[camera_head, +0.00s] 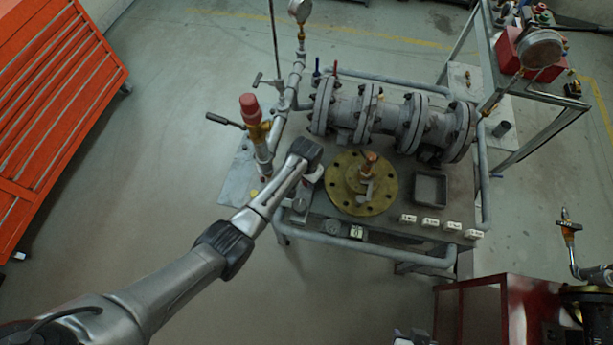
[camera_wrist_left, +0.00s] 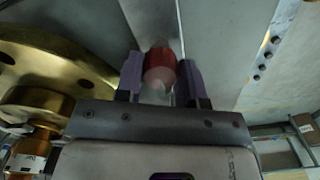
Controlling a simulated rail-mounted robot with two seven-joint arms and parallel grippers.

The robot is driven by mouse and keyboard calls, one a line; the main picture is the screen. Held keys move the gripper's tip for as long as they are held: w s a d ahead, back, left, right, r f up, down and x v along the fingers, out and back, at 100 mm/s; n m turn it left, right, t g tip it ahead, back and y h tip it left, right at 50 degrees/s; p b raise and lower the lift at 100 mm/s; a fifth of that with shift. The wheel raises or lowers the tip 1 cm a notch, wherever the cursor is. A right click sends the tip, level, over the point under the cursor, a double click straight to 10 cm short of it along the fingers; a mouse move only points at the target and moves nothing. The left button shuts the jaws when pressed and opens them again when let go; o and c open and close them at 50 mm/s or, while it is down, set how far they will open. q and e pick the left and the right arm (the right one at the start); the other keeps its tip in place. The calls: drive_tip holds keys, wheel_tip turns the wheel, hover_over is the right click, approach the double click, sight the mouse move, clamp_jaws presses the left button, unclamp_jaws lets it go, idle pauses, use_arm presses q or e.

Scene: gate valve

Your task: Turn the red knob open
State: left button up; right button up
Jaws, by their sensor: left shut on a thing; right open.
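The red knob (camera_wrist_left: 159,67) shows in the left wrist view between the two purple fingers of my left gripper (camera_wrist_left: 160,82). The fingers are shut on it, one on each side. In the head view my left arm reaches to the workbench beside the brass flange (camera_head: 343,196), and its wrist hides the held knob and the fingers. My right gripper (camera_head: 412,337) shows only in part at the bottom edge of the head view, open and away from the bench. The knob's turn angle cannot be told.
A grey pipe assembly (camera_head: 390,118) stands on the bench behind the flange. A red-capped valve (camera_head: 250,108) rises at its left. A square tray (camera_head: 430,188) and several white labels (camera_head: 430,222) lie right of the flange. Orange cabinets (camera_head: 55,100) stand far left; floor between is clear.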

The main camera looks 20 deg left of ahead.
use_arm(q)
drive_tip(key=shift+r+n+p, duration=0.25)
drive_tip(key=shift+n+p, duration=0.75)
drive_tip(key=shift+n, duration=0.1)
drive_tip(key=shift+n+p, duration=0.55)
drive_tip(key=shift+n, duration=0.35)
drive_tip(key=n+p, duration=0.1)
drive_tip(key=n, duration=0.1)
drive_tip(key=shift+f+n, duration=0.1)
drive_tip(key=shift+n, duration=0.3)
drive_tip(key=n+p, duration=0.1)
drive_tip(key=n, duration=0.1)
drive_tip(key=shift+n, duration=0.4)
drive_tip(key=n+p, duration=0.1)
drive_tip(key=n, duration=0.2)
drive_tip(key=shift+n, duration=0.3)
drive_tip(key=shift+f+n, duration=0.1)
drive_tip(key=shift+n, duration=2)
drive_tip(key=o, duration=0.9)
